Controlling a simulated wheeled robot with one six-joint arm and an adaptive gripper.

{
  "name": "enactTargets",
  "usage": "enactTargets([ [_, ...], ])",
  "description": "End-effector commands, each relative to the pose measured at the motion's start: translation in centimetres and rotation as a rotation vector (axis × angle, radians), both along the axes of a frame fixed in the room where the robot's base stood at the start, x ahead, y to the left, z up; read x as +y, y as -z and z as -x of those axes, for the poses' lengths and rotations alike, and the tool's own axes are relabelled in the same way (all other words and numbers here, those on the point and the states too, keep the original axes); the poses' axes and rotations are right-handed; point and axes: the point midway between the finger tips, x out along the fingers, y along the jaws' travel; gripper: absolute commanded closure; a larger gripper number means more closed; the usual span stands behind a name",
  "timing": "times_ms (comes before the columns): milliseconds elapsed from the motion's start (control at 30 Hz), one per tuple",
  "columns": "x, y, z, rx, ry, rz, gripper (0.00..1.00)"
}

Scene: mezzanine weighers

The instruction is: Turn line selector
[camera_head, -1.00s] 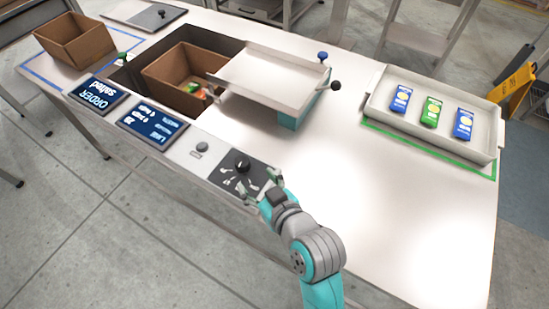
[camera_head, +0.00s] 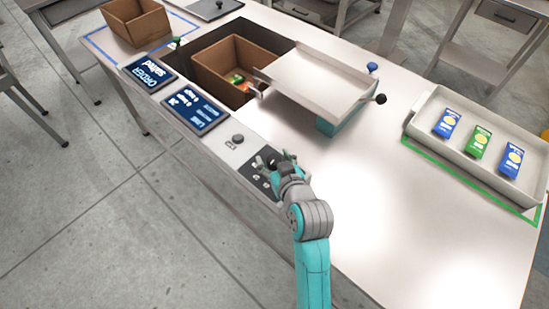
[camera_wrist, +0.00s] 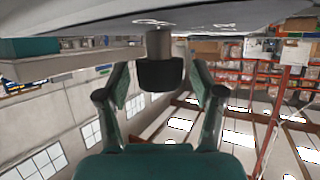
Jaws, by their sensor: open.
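The line selector is a black knob (camera_wrist: 160,73) on a lighter stem, seen in the wrist view between my two fingers. My gripper (camera_head: 273,161) is open around the knob, with a visible gap on each side. In the head view my gripper covers the knob and much of its dark dial panel (camera_head: 250,171), so the pointer's setting is hidden. The blue LINE screen (camera_head: 196,107) and the ORDER screen (camera_head: 149,72), reading "salted", lie to the left along the table's front edge.
A grey round button (camera_head: 238,139) sits beside the dial panel. A cardboard box (camera_head: 235,65) with colourful items stands in a recess beside a tilted white tray (camera_head: 315,85). Another tray (camera_head: 425,125) holds blue and green packets at right. The table's right middle is clear.

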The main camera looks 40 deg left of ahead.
Motion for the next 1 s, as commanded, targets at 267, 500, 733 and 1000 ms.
enactTargets([
  [267,-0.01,-0.02,0.01,0.0,0.0,0.0,0.55],
  [500,-0.03,-0.02,0.0,0.0,0.0,0.0,0.94],
  [733,-0.07,0.0,-0.07,0.0,-0.03,0.001,0.94],
  [1000,-0.14,-0.04,-0.21,0.001,-0.174,0.0,0.94],
])
